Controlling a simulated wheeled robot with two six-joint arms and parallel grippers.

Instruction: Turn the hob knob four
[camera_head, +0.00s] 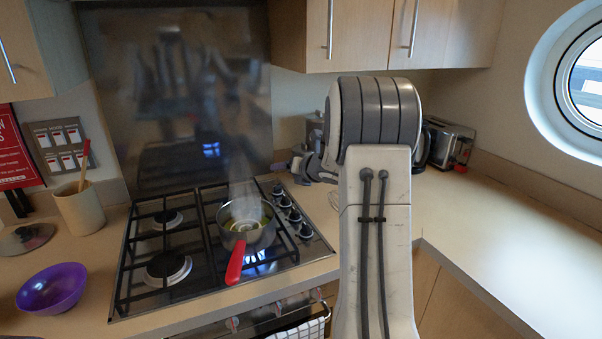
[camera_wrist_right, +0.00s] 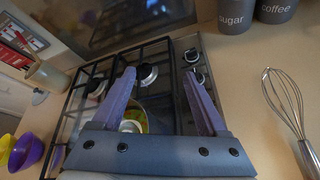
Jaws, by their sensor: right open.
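The hob (camera_head: 190,275) is set in the counter, with a column of black knobs (camera_head: 286,203) along its right side. Some of the knobs also show in the right wrist view (camera_wrist_right: 193,56), just right of the right fingertip. My right gripper (camera_wrist_right: 159,72) is open and empty above the hob, its two purple fingers apart. In the head view it shows small and partly hidden behind my right arm, near the back right corner of the hob. Which knob is number four cannot be read. My left gripper is not in view.
A steaming pan (camera_head: 247,235) with a red handle stands on the hob, left of the knobs. A whisk (camera_wrist_right: 287,105) and sugar and coffee canisters (camera_wrist_right: 236,14) stand or lie to the right. A purple bowl (camera_head: 52,287) is at the left.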

